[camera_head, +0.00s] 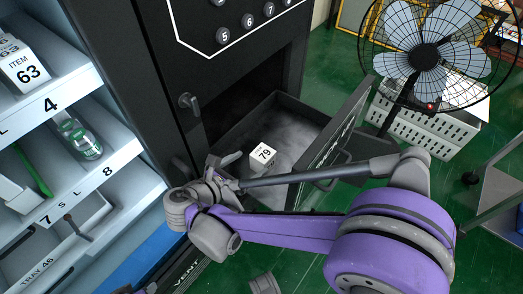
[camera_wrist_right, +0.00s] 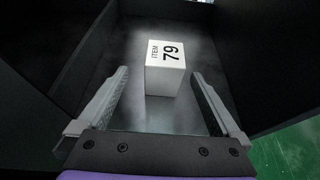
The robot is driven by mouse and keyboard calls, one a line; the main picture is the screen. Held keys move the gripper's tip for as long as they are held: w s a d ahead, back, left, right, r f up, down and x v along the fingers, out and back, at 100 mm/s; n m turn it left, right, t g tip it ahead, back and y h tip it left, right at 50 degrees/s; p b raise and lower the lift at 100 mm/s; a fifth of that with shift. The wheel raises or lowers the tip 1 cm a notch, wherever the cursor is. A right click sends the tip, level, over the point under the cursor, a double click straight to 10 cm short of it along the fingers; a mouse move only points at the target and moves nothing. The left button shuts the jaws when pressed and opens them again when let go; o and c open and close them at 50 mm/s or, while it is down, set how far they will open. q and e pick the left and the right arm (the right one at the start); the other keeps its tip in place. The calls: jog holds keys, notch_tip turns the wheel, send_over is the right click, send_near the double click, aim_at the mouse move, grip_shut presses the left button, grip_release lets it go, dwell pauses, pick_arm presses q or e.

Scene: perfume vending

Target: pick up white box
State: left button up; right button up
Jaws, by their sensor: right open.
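The white box (camera_head: 263,155) is marked 79 and sits inside the open drawer (camera_head: 298,112) of the dark vending machine. In the right wrist view the white box (camera_wrist_right: 164,78) reads ITEM 79 and stands ahead of the fingertips, roughly between their lines. My right gripper (camera_head: 229,167) is open and empty, at the drawer's near left side, just left of the box. In the right wrist view its two fingers (camera_wrist_right: 160,88) are spread wide, with a gap on each side of the box. My left gripper is not in view.
The drawer front (camera_head: 338,128) stands out to the right as a wall. A lit shelf unit (camera_head: 118,150) with other items is at the left. A fan (camera_head: 424,57) and a white crate (camera_head: 425,125) stand on the green floor at the right.

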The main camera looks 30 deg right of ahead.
aim_at(263, 158)
jog(key=shift+d+f, duration=0.3)
jog(key=shift+d, duration=0.45)
jog(key=b+x, duration=0.1)
jog(key=x, duration=0.4)
jog(key=shift+f, duration=0.15)
jog(key=shift+c, duration=0.2)
jog(key=c, duration=1.4)
